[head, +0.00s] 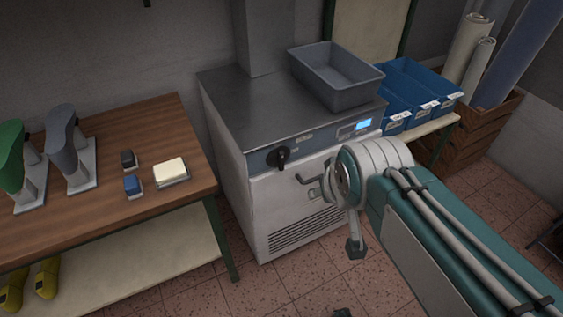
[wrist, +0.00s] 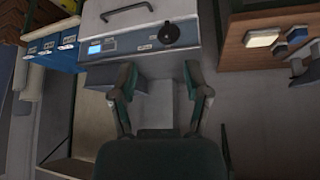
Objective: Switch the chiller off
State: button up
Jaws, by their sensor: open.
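The chiller (head: 292,205) is a white cabinet with a grey metal top. Its front strip carries a black rotary knob (head: 278,157) at the left and a lit blue display (head: 364,124) at the right. The wrist view, which looks upside down, shows the knob (wrist: 168,32) and the display (wrist: 95,47) near the top. My gripper (wrist: 160,72) is open and empty, its two fingers apart, with the knob beyond them and not touched.
A grey bin (head: 335,78) sits on the chiller top. Blue bins (head: 418,90) stand on a bench to the right. A wooden workbench (head: 110,220) at left holds shoe lasts (head: 70,150), small blocks and a cream block (head: 171,171). A door handle (head: 308,181) juts from the chiller front.

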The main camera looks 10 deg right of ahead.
aim_at(283, 161)
jog(key=w+d+f+n+t, duration=0.1)
jog(key=w+d+f+t, duration=0.15)
jog(key=w+f, duration=0.6)
jog(key=w+d+f+n+t, duration=0.1)
jog(key=w+f+t, duration=0.2)
jog(key=w, duration=1.1)
notch_tip(283, 161, down, 15)
jog(key=w+a+n+t+y, duration=0.1)
jog(key=a+t+y, duration=0.1)
jog(key=t+y, duration=0.3)
jog(key=shift+t, duration=0.25)
jog(key=x, duration=1.1)
jog(key=shift+w+d, duration=0.1)
jog(key=shift+d, duration=0.1)
grip_shut()
